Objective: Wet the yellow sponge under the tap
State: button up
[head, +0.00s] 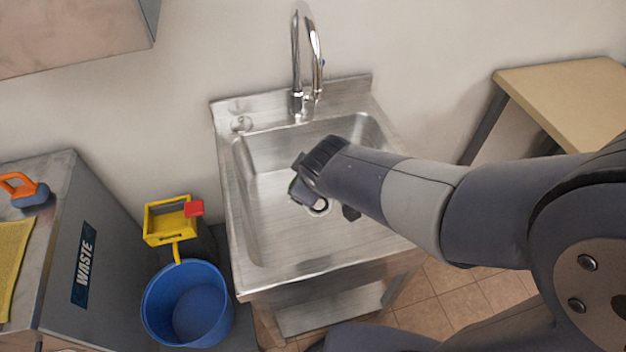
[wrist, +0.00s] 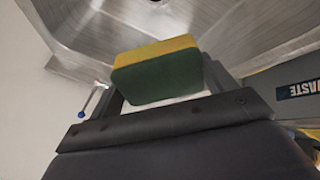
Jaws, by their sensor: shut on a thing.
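The yellow sponge (wrist: 157,72), yellow on one side and dark green on the other, sits between the fingers of my gripper (wrist: 165,88) in the wrist view. My gripper (head: 312,195) is over the basin of the steel sink (head: 258,250) in the head view, shut on the sponge. The sponge is hidden there behind my wrist. The chrome tap (head: 296,62) stands at the back of the sink, with its curved spout beyond my gripper. No water stream shows from it.
A grey waste cabinet (head: 110,250) stands left of the sink, with an orange-handled item (head: 22,188) and a yellow cloth (head: 10,262) on top. A blue bucket (head: 187,300) and a yellow wringer (head: 168,220) are between. A wooden table (head: 565,100) is at right.

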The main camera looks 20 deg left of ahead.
jog(key=w+a+f+p, duration=0.1)
jog(key=w+a+p, duration=0.1)
jog(key=w, duration=0.4)
jog(key=w+a+f+p, duration=0.1)
jog(key=w+p, duration=0.1)
jog(key=w, duration=0.3)
jog(key=shift+w+a+f, duration=0.25)
jog(key=shift+w+a, duration=0.1)
dwell(0.5)
jog(key=shift+s+d+b, duration=0.4)
jog(key=shift+s+b, duration=0.35)
jog(key=shift+s, duration=0.5)
jog(key=shift+s+d+b, duration=0.4)
jog(key=shift+s+b, duration=0.4)
jog(key=shift+s, duration=0.5)
jog(key=shift+s+d+b, duration=0.4)
jog(key=shift+s+b, duration=0.35)
jog(key=shift+s, duration=0.5)
jog(key=shift+s+r, duration=0.1)
jog(key=shift+s+d+r+p, duration=0.15)
jog(key=shift+s+d+r, duration=0.1)
jog(key=shift+s+r, duration=0.45)
jog(key=shift+s+d+r+p, duration=0.25)
jog(key=shift+s+r, duration=0.3)
jog(key=shift+s, duration=0.3)
jog(key=shift+s+d+r+p, duration=0.1)
jog(key=shift+s+d+r, duration=0.2)
jog(key=shift+s+r, duration=0.4)
